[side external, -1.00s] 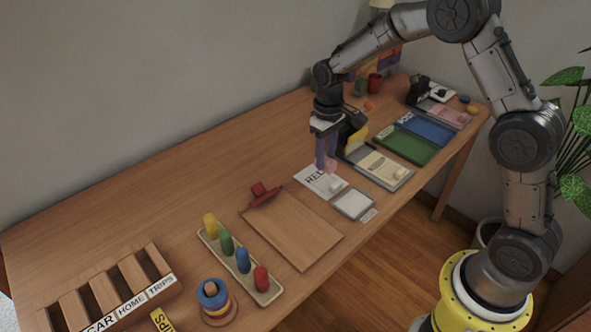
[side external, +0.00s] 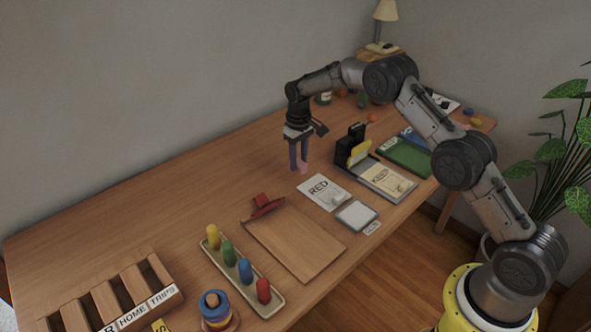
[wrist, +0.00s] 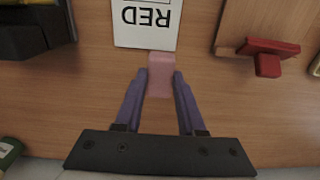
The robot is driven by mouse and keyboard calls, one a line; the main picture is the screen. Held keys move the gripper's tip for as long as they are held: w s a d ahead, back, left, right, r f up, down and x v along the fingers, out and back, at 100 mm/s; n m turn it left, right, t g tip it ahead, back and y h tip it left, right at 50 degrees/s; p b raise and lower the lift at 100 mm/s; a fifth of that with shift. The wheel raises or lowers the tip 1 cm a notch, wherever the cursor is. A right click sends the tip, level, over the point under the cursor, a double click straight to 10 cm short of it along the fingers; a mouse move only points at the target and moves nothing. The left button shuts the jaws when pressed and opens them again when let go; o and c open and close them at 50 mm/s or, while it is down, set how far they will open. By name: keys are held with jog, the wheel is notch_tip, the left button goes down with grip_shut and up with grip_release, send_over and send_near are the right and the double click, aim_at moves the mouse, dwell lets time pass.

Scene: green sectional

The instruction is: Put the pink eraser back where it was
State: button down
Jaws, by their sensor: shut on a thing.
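The pink eraser (side external: 302,167) is held between the purple fingers of my gripper (side external: 299,168). In the wrist view the eraser (wrist: 161,75) sits between the fingertips of my gripper (wrist: 161,80), near the edge of the white RED card. In the side view my gripper points down over the back part of the desk, behind the RED card (side external: 323,191). The card also shows in the wrist view (wrist: 147,22). Whether the eraser touches the desk is hard to tell.
A red object (side external: 266,204) stands at the wooden board (side external: 293,240). A black holder with a yellow item (side external: 358,152) and the KEEP tray (side external: 384,180) are to the right. The peg tray (side external: 241,270) and a slotted rack (side external: 120,292) are at front left. The desk's back left is bare.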

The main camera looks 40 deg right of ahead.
jog(key=shift+w+f, duration=0.7)
jog(key=shift+f, duration=1.7)
jog(key=shift+f, duration=0.1)
jog(key=c, duration=0.5)
grip_release()
notch_tip(320, 180, up, 12)
jog(key=shift+r, duration=0.25)
